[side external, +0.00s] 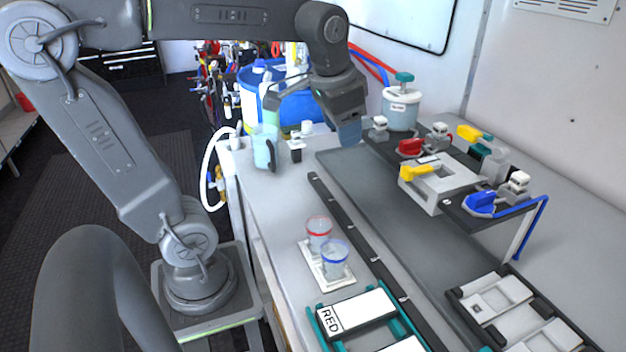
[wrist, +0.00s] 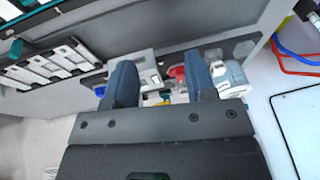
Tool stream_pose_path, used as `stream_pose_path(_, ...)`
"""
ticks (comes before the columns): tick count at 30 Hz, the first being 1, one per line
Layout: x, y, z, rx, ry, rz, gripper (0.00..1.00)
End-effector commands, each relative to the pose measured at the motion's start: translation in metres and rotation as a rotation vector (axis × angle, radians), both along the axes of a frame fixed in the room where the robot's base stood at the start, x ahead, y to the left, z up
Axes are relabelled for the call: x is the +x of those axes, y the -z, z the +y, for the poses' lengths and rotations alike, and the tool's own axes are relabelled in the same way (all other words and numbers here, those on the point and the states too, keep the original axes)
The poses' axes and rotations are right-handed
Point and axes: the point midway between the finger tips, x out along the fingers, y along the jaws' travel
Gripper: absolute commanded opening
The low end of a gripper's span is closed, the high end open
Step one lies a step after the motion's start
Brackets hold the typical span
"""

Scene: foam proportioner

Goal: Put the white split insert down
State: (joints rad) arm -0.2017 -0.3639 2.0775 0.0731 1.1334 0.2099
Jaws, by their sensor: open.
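My gripper (side external: 348,132) is raised over the far part of the bench, near the left end of the raised valve shelf. In the wrist view my gripper (wrist: 160,78) has its two blue-grey fingers apart, with no object held between them. I cannot pick out the white split insert with certainty. White and light grey pieces (side external: 497,297) lie in a dark-framed tray at the lower right of the side view, well away from my gripper. Light pieces in a rack (wrist: 55,65) also show at the left of the wrist view.
The valve shelf (side external: 459,205) carries red, yellow and blue handles. A white tub (side external: 400,108) stands behind it. A clear jug (side external: 265,150) stands at the bench's far left. Two clear cups, red-rimmed (side external: 318,233) and blue-rimmed (side external: 335,260), stand nearer. The grey strip (side external: 385,215) is mostly clear.

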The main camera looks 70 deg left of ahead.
Motion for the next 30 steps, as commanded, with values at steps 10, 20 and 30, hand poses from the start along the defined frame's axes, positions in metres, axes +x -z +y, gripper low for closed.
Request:
stream_pose_path(10,-0.077,0.047,-0.066,-0.123,0.005,-0.207,0.53)
stream_pose_path(20,-0.081,0.052,-0.069,-0.134,0.002,-0.218,0.55)
stream_pose_path(30,-0.076,0.065,-0.054,-0.036,0.034,-0.123,0.55)
